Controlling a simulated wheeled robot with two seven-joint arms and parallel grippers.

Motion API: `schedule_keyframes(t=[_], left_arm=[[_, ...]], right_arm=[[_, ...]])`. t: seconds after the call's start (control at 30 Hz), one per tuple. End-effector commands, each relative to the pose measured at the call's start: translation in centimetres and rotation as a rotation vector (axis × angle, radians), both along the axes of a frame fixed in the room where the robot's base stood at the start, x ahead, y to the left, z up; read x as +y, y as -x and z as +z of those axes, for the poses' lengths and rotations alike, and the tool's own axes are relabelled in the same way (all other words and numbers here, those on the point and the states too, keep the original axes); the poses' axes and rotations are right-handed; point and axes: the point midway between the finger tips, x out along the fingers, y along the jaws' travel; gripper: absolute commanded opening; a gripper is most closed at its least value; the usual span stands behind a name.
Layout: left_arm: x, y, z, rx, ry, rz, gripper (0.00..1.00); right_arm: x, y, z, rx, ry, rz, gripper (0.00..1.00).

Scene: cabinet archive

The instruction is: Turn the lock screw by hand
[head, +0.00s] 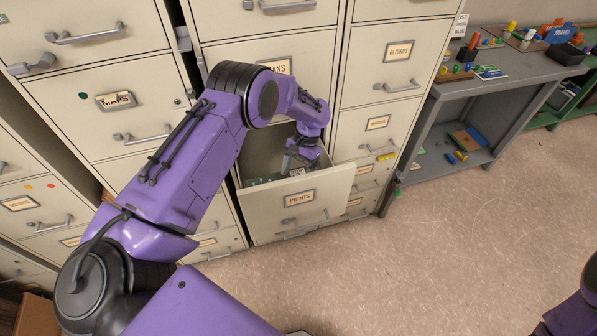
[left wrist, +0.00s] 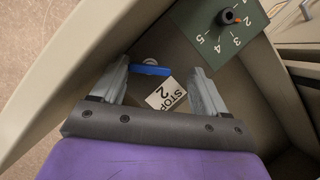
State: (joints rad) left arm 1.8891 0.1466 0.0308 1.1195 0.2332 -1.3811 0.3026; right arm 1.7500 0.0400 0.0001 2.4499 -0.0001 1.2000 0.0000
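My left gripper (head: 295,158) reaches down into an open drawer (head: 318,194) labelled "PRINTS". In the left wrist view its two grey fingers (left wrist: 160,82) are wide apart with nothing gripped. A dark round knob (left wrist: 226,17) with an orange mark, which may be the lock screw, sits on a green plate (left wrist: 243,36) numbered 2 to 5. The knob is beyond the right finger, apart from it. A white card reading "STOP 2" (left wrist: 166,94) and a blue bar (left wrist: 150,70) show between the fingers. My right gripper is not in view.
Closed beige cabinet drawers (head: 125,105) surround the open one. The drawer's walls stand close around the gripper. A grey bench (head: 505,75) with small coloured parts stands to the right. The floor (head: 450,240) in front is clear.

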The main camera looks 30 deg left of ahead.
Motion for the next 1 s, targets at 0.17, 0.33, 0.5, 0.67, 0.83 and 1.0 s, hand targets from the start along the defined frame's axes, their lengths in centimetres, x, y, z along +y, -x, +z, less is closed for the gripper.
schedule_keyframes(t=[0.17, 0.33, 0.5, 0.67, 0.83, 1.0], left_arm=[[-0.2, -0.2, 0.0, -0.006, 0.001, 0.003, 0.74], [-0.2, -0.3, 0.1, -0.008, 0.002, 0.003, 0.74], [-0.2, -0.5, 0.4, -0.010, 0.001, 0.004, 0.74], [-0.3, -1.7, 2.9, -0.013, 0.002, 0.003, 0.74], [-0.4, -3.3, 6.7, -0.012, 0.001, 0.002, 0.74], [-0.5, -4.2, 9.2, -0.009, 0.002, 0.003, 0.74]], right_arm=[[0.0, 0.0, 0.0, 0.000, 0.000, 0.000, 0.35], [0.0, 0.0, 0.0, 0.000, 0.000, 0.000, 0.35], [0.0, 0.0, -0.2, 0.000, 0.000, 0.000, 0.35], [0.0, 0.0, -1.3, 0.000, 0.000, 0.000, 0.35], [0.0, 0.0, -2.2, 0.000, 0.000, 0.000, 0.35], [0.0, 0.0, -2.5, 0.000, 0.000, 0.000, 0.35]])
